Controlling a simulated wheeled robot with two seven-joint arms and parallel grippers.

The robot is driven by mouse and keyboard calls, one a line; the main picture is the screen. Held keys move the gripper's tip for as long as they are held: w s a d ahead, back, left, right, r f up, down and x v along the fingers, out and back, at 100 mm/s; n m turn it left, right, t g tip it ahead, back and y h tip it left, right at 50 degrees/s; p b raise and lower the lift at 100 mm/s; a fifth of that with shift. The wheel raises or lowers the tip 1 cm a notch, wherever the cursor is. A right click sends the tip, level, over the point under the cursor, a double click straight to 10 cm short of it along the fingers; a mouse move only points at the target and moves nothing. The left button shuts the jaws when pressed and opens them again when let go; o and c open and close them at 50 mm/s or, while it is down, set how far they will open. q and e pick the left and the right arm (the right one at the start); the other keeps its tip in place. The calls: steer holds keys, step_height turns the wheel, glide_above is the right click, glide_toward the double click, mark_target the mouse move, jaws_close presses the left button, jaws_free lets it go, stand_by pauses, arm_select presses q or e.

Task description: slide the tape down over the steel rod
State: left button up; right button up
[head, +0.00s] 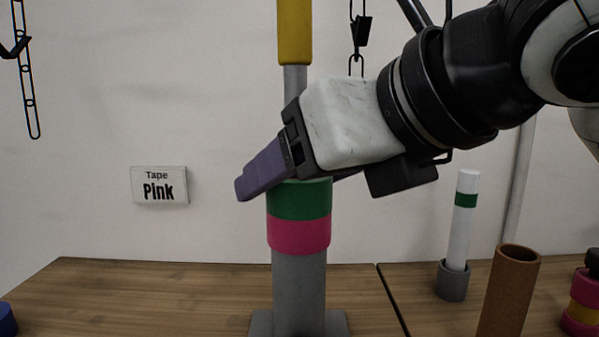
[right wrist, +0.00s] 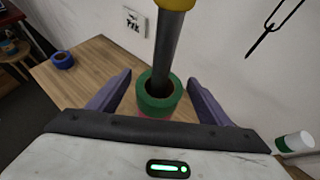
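The steel rod (head: 295,78) stands upright, with a yellow cylinder (head: 295,32) on its upper part. A green tape roll (head: 298,202) sits around the rod, directly on top of a pink tape roll (head: 298,236). Both rest on a thick grey post (head: 299,285). My right gripper (right wrist: 159,78) has purple fingers, one on each side of the rod and green roll. In the right wrist view, gaps show between the fingers and the green roll (right wrist: 152,105), so it is open and holds nothing. In the head view it partly hides the rod. My left gripper is not in view.
A wall sign (head: 159,186) reads "Tape Pink". A blue roll (head: 6,320) is at left. Chains hang behind.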

steer(key=shift+o, duration=0.3)
steer(key=shift+s, duration=0.1)
steer(key=p+v, duration=0.2)
steer(key=v, duration=0.8)
